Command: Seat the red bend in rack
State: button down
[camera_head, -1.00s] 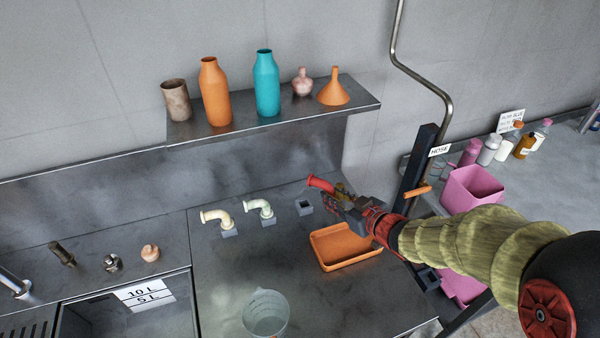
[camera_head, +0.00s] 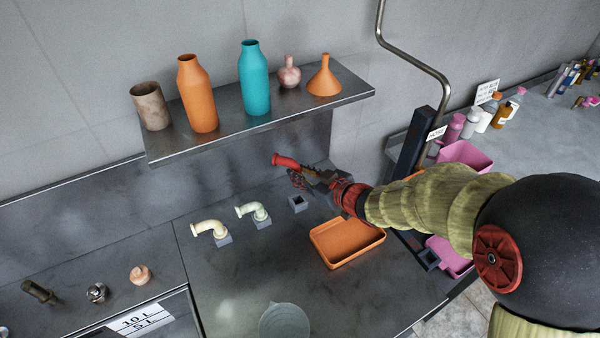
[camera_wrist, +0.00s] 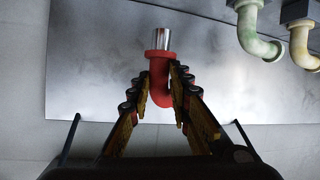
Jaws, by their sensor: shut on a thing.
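The red bend (camera_head: 285,161) is held in my gripper (camera_head: 299,176) above the back of the steel counter. In the wrist view the red bend (camera_wrist: 161,84) sits between the two fingers of my gripper (camera_wrist: 161,97), with its shiny metal end (camera_wrist: 160,40) pointing away from my palm. The rack shows as grey square sockets in a row. One empty socket (camera_head: 298,203) is below my gripper. To its left, a pale green bend (camera_head: 254,211) and a cream bend (camera_head: 210,229) stand in their own sockets.
An orange tray (camera_head: 347,248) lies on the counter just right of the sockets. A shelf (camera_head: 262,112) with bottles and a funnel overhangs the back. A clear jug (camera_head: 285,321) stands at the front. The counter between jug and sockets is clear.

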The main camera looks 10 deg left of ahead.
jog(key=shift+d+r+p, duration=0.15)
jog(key=shift+p, duration=0.85)
notch_tip(320, 180, down, 6)
jog(key=b, duration=0.4)
jog(key=shift+r, duration=0.2)
jog(key=shift+f, duration=0.25)
dwell(1.0)
jog(key=shift+f+b, duration=1.05)
jog(key=shift+f, duration=0.9)
jog(key=c, duration=1.6)
grip_release()
jog(key=shift+o, duration=0.2)
jog(key=v, duration=1.2)
